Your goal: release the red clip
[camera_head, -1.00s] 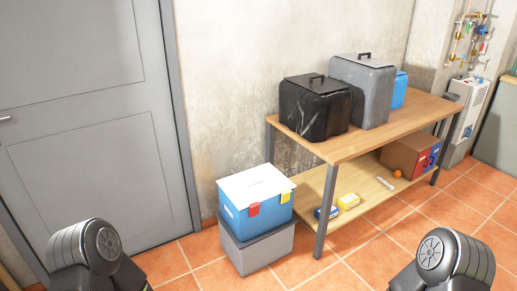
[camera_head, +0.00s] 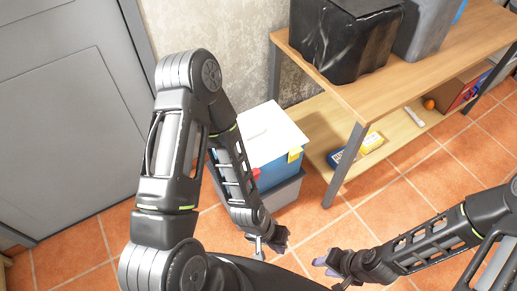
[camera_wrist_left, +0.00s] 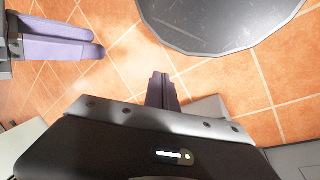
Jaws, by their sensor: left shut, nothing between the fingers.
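The red clip (camera_head: 256,173) is on the front of the blue box (camera_head: 272,178), under the edge of its white lid (camera_head: 270,132). My left arm covers much of the box and part of the clip. A yellow clip (camera_head: 295,155) shows further right on the same lid edge. My left gripper (camera_head: 268,246) is low in front of the box, apart from the clip. Its fingers (camera_wrist_left: 162,80) are shut and empty in the left wrist view. My right gripper (camera_head: 322,263) is to its right over the floor. Its fingers (camera_wrist_left: 98,42) lie together in the left wrist view.
The blue box stands on a grey box (camera_head: 283,192). A wooden shelf table (camera_head: 345,95) stands to the right, its near leg (camera_head: 345,165) close to the boxes. A grey door (camera_head: 65,120) is at the left. Tiled floor (camera_head: 345,225) is open in front.

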